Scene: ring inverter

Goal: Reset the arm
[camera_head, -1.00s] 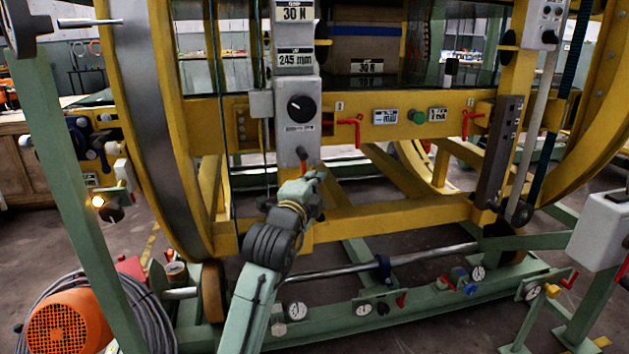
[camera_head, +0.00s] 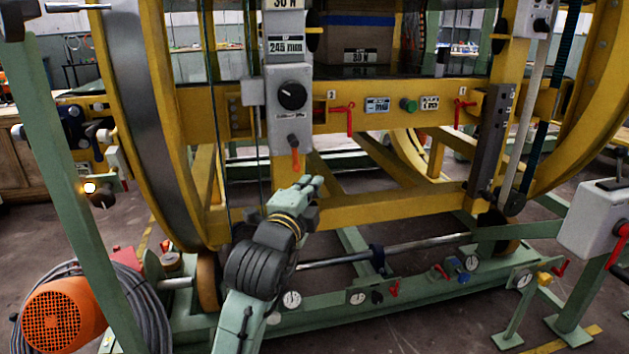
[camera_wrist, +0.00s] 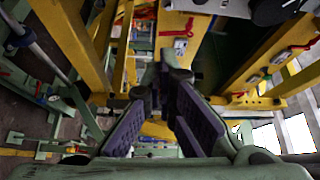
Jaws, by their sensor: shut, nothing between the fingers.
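My arm reaches up from the bottom of the head view, with my gripper (camera_head: 312,184) in front of the yellow ring inverter frame (camera_head: 385,212). The gripper is below and slightly right of the grey control box (camera_head: 289,95), which has a black knob (camera_head: 292,95) and a hanging red-tipped lever (camera_head: 295,158). The fingertips look apart from the lever. In the wrist view, my gripper's dark finger pads (camera_wrist: 168,75) slant in to closed tips, with nothing held between them.
Red valve handles (camera_head: 349,120) and a green button (camera_head: 408,106) sit on the yellow crossbar. An orange motor (camera_head: 63,318) stands at lower left. Gauges (camera_head: 291,299) line the green base beam (camera_head: 330,316).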

